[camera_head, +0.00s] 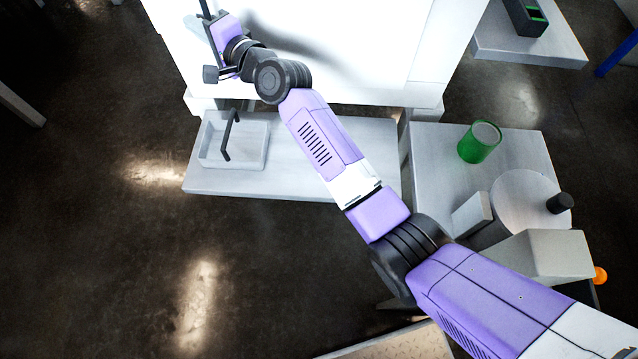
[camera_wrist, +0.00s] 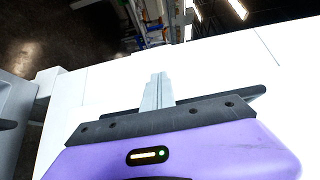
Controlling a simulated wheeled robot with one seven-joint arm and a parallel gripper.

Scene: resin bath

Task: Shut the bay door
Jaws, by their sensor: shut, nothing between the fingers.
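A large white panel (camera_head: 370,45), which looks like the bay door or the front of its cabinet, fills the top middle of the head view. I cannot tell how far the door stands open. My gripper (camera_head: 207,12) is at the panel's left part, near the top edge of the head view, with its tips not clear there. In the wrist view my gripper (camera_wrist: 157,90) shows its grey fingers together and empty, over or against the white surface (camera_wrist: 210,70). Whether they touch it is not clear.
Below the panel is a pale bench (camera_head: 290,180) with a shallow white basin (camera_head: 215,162) and a dark spout-like bar (camera_head: 229,140). To the right, another bench (camera_head: 428,160) carries a green cup (camera_head: 479,143) and a round grey vessel (camera_head: 520,200). Dark floor at left is clear.

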